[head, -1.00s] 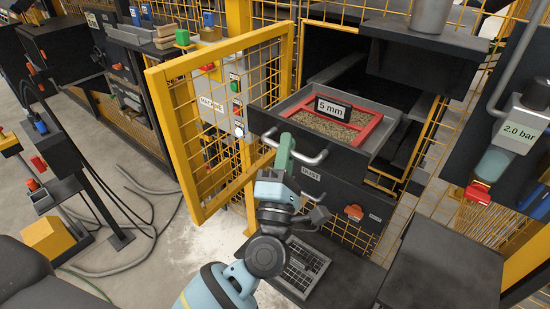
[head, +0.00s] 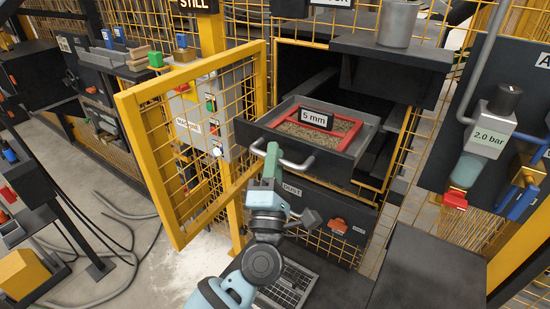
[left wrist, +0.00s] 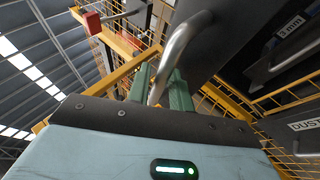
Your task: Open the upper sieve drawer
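The upper sieve drawer (head: 345,160) stands pulled out of the dark cabinet in the head view. It holds a red-framed sieve (head: 352,133) labelled "5 mm" with brownish grains on it. My left gripper (head: 271,160) is at the left part of the drawer's grey bar handle (head: 297,165). In the left wrist view the handle (left wrist: 180,42) runs between the two green fingers (left wrist: 158,90). They appear closed on it with little gap. My right gripper is out of view.
A yellow mesh gate (head: 185,145) stands open just left of the drawer and my left arm. Below is a panel labelled "DUST" (head: 292,190). A "3 mm" label (left wrist: 290,25) shows in the left wrist view. A dark flat surface (head: 425,270) lies at lower right.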

